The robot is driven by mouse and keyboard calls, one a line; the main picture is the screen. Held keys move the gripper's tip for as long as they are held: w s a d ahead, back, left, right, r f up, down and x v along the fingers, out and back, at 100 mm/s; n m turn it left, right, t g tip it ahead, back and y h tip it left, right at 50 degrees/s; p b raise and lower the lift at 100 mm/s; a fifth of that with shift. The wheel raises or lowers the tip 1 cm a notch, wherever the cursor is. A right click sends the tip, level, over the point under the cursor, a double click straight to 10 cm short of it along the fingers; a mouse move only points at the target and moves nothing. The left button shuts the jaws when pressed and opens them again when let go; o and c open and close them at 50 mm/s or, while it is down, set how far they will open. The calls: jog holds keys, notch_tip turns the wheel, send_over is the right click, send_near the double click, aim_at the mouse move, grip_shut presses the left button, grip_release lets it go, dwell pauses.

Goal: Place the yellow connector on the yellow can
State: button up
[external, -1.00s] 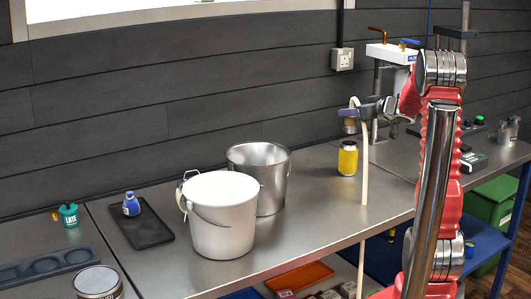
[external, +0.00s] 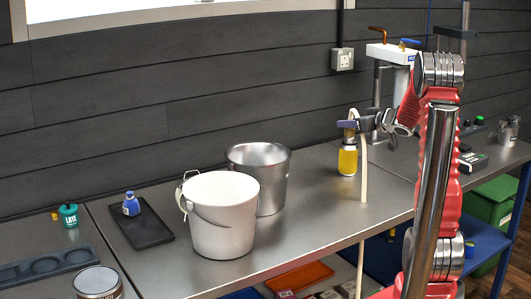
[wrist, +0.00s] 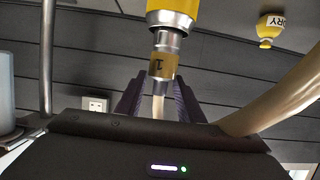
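The yellow can (external: 347,161) stands upright on the metal bench, right of the buckets. In the wrist view, where things appear upside down, the can (wrist: 175,8) is at the top centre with its silver neck. My gripper (external: 348,125) is directly above the can. It is shut on the connector (wrist: 163,66), a silver piece with a yellow band marked 1. The connector is in line with the can's neck and appears to meet it; a small gap cannot be ruled out. A pale hose hangs from the gripper area beside the can.
A white bucket (external: 222,230) and a metal bucket (external: 272,195) stand left of the can. A white-topped device on a post (external: 388,53) stands behind my gripper. A yellow labelled bottle (wrist: 269,28) shows in the wrist view. The bench in front of the can is clear.

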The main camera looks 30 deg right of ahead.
jog(key=shift+o, duration=1.4)
jog(key=shift+r, duration=0.1)
jog(key=v, duration=1.2)
